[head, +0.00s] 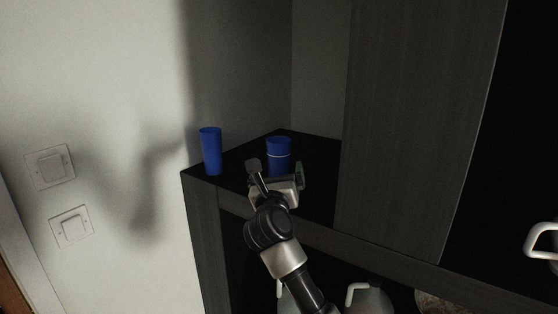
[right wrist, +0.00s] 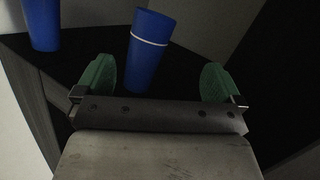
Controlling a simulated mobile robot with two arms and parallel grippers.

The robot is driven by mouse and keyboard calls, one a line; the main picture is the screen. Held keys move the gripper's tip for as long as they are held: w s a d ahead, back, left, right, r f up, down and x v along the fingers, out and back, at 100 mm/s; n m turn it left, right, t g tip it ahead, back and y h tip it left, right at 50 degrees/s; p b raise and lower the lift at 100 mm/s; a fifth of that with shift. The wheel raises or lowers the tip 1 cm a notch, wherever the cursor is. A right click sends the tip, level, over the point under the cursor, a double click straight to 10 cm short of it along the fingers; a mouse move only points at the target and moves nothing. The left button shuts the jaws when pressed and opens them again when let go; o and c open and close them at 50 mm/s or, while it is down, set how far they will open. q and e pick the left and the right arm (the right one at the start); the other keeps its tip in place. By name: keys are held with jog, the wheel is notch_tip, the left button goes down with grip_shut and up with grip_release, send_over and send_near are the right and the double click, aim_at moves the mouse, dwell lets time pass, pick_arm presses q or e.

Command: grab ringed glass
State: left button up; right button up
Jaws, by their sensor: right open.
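The ringed glass (head: 279,147) is a blue tumbler with a thin white ring, standing on the dark shelf just beyond my right gripper. In the right wrist view the ringed glass (right wrist: 148,50) shows ahead of the jaws, between the two green finger pads and nearer the left one. My right gripper (head: 275,168) is open and empty; it shows its spread fingers in the right wrist view (right wrist: 158,82). The gripper hides the lower part of the glass in the head view. My left gripper is not in view.
A plain blue glass (head: 211,152) stands to the left near the shelf's (head: 234,166) left end. A dark cabinet panel (head: 415,130) rises on the right. Jugs (head: 369,299) stand in the compartment below. A pale wall with switches (head: 52,166) is at left.

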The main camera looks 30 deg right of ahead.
aim_at(278, 149)
jog(key=w+d+r+m, duration=0.1)
jog(key=w+d+m+g+y+p, duration=0.1)
jog(key=w, duration=0.1)
jog(key=w+d+r+y+p, duration=0.1)
jog(key=w, duration=0.1)
jog(key=shift+w+d+r+m, duration=0.15)
jog(key=shift+d+r+m, duration=0.2)
jog(key=shift+d+m, duration=0.05)
jog(key=shift+w+d+r+g+p, duration=0.1)
jog(key=shift+w+d+g+p, duration=0.15)
jog(key=shift+p, duration=0.25)
jog(key=p+x, duration=0.2)
jog(key=x, duration=0.1)
jog(key=shift+w, duration=0.4)
jog(key=shift+w+d, duration=0.25)
jog(key=shift+w, duration=0.05)
